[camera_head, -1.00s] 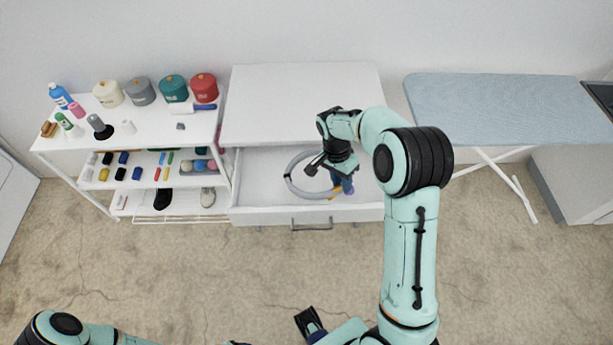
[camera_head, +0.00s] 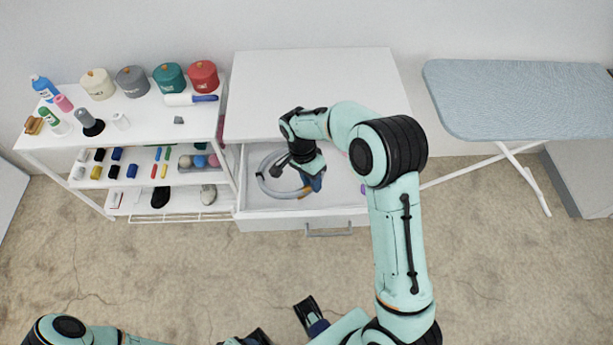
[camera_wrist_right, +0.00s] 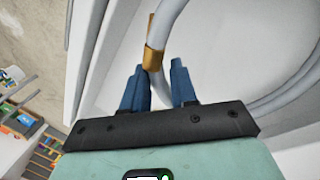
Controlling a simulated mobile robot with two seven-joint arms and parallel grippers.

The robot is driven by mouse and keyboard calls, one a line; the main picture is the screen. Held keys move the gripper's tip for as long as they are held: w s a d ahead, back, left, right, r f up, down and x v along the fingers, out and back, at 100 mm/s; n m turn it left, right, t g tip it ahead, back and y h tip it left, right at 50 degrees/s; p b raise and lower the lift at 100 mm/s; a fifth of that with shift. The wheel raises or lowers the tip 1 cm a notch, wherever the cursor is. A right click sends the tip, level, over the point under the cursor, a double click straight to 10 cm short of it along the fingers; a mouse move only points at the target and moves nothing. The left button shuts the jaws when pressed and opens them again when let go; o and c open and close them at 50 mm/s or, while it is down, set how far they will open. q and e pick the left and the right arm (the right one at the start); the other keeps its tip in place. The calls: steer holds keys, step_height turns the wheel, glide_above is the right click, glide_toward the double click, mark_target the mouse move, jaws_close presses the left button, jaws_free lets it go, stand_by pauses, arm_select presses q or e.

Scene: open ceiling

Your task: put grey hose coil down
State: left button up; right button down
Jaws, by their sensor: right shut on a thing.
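The grey hose coil (camera_head: 262,182) is a ring of pale grey tube with an orange-brown band. It is within the open drawer (camera_head: 262,221), at the drawer's left side. My right gripper (camera_head: 311,186) reaches down into the drawer at the coil's right side. In the right wrist view its blue fingers (camera_wrist_right: 157,78) are closed about the tube beside the brass-coloured band, and more loops of the coil (camera_wrist_right: 292,93) curve away at right. Whether the coil touches the drawer floor is unclear.
The white cabinet top (camera_head: 315,90) behind the drawer is clear. A white shelf unit (camera_head: 150,118) with canisters, bottles and small items stands at left. An ironing board (camera_head: 525,98) stands at right. The drawer's right part has free room, with a small purple thing (camera_head: 363,190) at its edge.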

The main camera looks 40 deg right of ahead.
steer(key=shift+w+f, duration=0.3)
steer(key=shift+d+r, duration=0.1)
steer(key=shift+s, duration=0.3)
steer(key=c, duration=0.9)
jaws_free()
